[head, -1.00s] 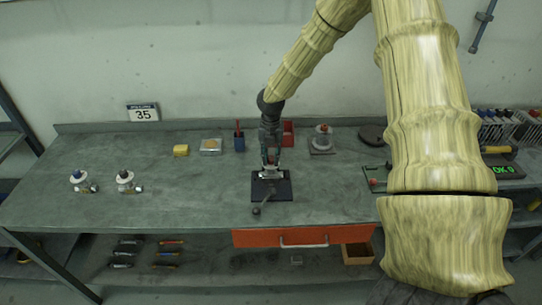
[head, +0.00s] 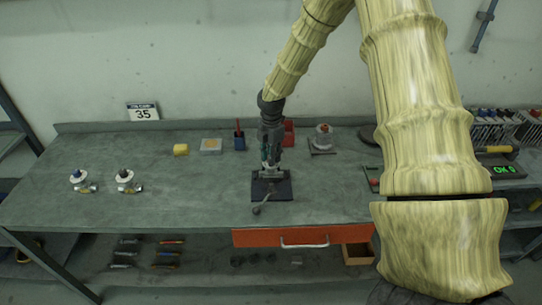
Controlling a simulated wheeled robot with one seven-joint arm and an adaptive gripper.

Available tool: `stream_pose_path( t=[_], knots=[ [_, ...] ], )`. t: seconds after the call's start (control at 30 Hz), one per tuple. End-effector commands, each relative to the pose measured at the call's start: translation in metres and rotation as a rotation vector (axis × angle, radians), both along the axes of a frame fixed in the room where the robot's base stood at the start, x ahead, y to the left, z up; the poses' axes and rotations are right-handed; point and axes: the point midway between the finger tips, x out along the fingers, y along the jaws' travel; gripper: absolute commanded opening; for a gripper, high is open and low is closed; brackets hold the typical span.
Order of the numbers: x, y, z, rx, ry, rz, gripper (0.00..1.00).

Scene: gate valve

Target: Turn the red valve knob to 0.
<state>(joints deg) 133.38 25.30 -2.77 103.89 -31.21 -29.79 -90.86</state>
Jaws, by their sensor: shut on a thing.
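My gripper (head: 270,173) points down over a dark square base plate (head: 285,193) at the middle of the bench. It is shut on the valve knob at the plate. The knob is hidden by the fingers, so its red colour and its pointer do not show. A grey rod with a round end (head: 257,210) sticks out from the plate toward the front edge. No scale or 0 mark can be read at this size.
The bench between is clear.

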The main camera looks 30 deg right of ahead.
Motion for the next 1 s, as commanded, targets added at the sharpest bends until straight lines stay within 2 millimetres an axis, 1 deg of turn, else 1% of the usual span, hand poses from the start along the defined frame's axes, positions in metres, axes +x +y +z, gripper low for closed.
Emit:
stream_pose_path(
  t=[0.4,1.0],
  knots=[
    [-0.0001,0.0001,0.0003,0.000,0.001,-0.111,0.00],
    [0.0001,0.0001,0.0004,-0.001,0.000,-0.157,0.00]
  ],
)
